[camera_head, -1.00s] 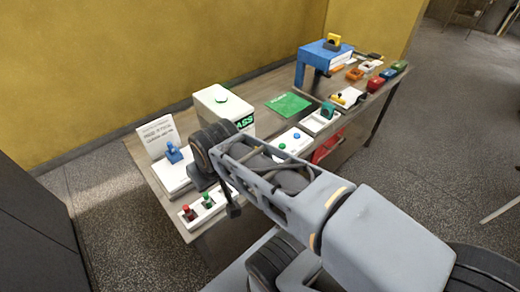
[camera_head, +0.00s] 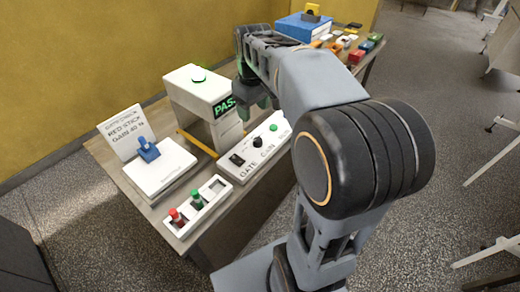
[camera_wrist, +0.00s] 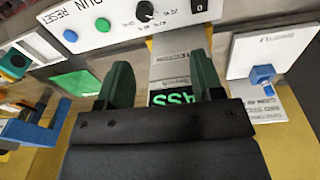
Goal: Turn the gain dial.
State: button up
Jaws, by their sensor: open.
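The gain dial (camera_head: 259,142) is a round black knob on a white control panel (camera_head: 236,176) in the head view, near the "GAIN" label. The wrist view shows it at the top (camera_wrist: 145,11) with a white pointer mark, between a green button and a black switch. My gripper (camera_wrist: 160,80) is open and empty, its two dark green fingers apart. In the head view my gripper (camera_head: 258,98) hangs above and behind the panel, apart from the dial, beside the white machine with the "PASS" display.
The white machine (camera_head: 195,88) stands left of my gripper.

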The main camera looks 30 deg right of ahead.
aim_at(258, 140)
jog(key=shift+n+g, duration=0.5)
jog(key=shift+n, duration=0.1)
jog(key=w+d+f+b, duration=0.1)
jog(key=f, duration=0.4)
jog(key=w+d+f+b, duration=0.1)
jog(key=f, duration=0.5)
jog(key=w+d+f, duration=0.1)
jog(key=f, duration=0.4)
jog(key=shift+w+f+b, duration=0.2)
jog(key=shift+b, duration=0.2)
jog(key=shift+c, duration=0.2)
jog(key=c, duration=0.9)
